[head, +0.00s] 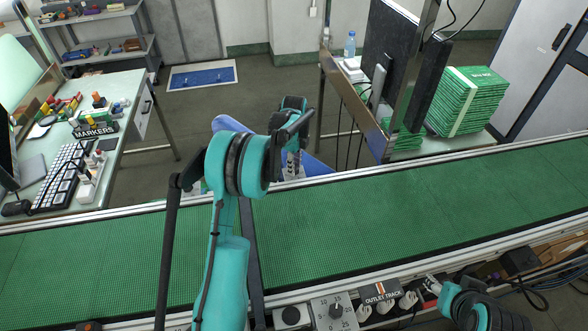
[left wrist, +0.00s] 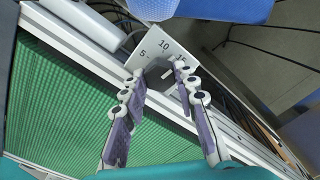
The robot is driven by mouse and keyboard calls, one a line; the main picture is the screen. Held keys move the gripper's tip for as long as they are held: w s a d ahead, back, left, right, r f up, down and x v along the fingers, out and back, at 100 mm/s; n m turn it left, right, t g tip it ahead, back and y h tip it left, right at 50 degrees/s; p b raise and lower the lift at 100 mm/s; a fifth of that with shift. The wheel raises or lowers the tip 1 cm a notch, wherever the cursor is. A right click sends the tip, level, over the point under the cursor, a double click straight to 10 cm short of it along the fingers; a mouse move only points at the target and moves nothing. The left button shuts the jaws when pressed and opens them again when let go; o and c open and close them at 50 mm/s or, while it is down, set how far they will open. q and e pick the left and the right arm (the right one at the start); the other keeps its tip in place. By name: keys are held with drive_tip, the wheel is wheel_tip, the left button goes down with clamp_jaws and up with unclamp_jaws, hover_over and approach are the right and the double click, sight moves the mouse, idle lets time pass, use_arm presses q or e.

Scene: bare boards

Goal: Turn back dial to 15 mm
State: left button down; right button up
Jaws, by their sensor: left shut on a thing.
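The back dial's white plate (left wrist: 165,50) shows in the left wrist view on the belt's far rail, with the numbers 5, 10 and 15 readable. Its dark grey knob (left wrist: 155,66) is partly hidden between the fingertips of my left gripper (left wrist: 158,80), which is shut on it. I cannot tell where the knob points. In the head view my left gripper (head: 291,160) reaches across the belt to the far rail, and the back dial is hidden there.
The green conveyor belt (head: 420,207) is clear. A second dial (head: 335,311) is on the near rail, beside the outlet track label (head: 382,291). Green boards (head: 468,98) are stacked beyond the belt. A workbench with a keyboard (head: 58,172) stands at the left.

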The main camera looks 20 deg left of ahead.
use_arm(q)
drive_tip(key=m, duration=0.3)
drive_tip(key=c, duration=1.2)
unclamp_jaws()
drive_tip(key=shift+r, duration=0.1)
wheel_tip(320, 180, up, 6)
drive_tip(key=p, duration=0.3)
drive_tip(key=shift+p, duration=0.3)
